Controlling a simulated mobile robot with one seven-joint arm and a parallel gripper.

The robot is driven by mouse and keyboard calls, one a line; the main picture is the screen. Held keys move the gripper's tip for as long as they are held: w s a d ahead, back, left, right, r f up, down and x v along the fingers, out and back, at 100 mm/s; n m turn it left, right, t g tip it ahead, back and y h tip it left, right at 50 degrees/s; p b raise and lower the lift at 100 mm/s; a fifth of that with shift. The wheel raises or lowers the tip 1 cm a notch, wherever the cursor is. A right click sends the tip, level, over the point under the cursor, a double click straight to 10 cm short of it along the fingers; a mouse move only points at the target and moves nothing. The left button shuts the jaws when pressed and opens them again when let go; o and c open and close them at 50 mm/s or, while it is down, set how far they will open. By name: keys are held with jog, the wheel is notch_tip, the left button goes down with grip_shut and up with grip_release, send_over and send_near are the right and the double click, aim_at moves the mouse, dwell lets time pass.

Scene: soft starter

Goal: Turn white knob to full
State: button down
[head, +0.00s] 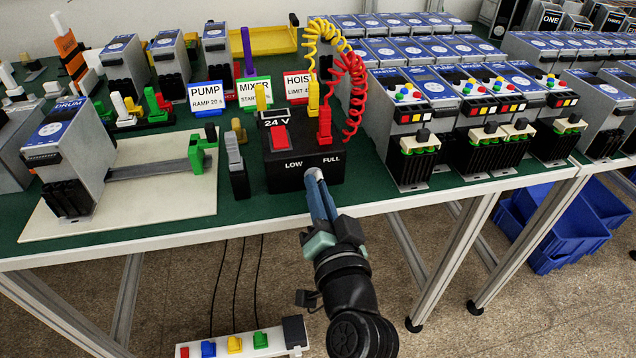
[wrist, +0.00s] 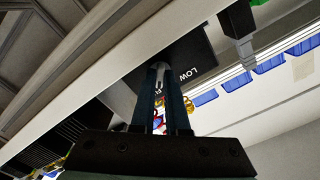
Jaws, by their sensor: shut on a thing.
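The black 24 V box (head: 281,178) stands at the table's front edge. Its front carries the words LOW and FULL, and a red switch (head: 280,138) is on top. The white knob (head: 313,173) is on the front face below and between the two words, mostly hidden by my fingers. My gripper (head: 317,183) reaches it from the front and is shut on it. In the wrist view the two fingers close around the pale knob (wrist: 160,67) against the dark box face (wrist: 192,62). Which way the knob points cannot be told.
Red and yellow coiled leads (head: 352,85) rise from the box. A grey and black clip-like piece (head: 236,165) stands left of it. Blue-topped units (head: 403,170) stand to the right. The white table edge (head: 420,201) runs just under my gripper. A power strip (head: 243,341) lies below.

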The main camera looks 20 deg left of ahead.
jog(key=shift+f+m, duration=0.1)
jog(key=shift+m, duration=0.5)
jog(key=c, duration=0.9)
grip_release()
jog(key=v, duration=1.3)
jog(key=shift+b, duration=0.3)
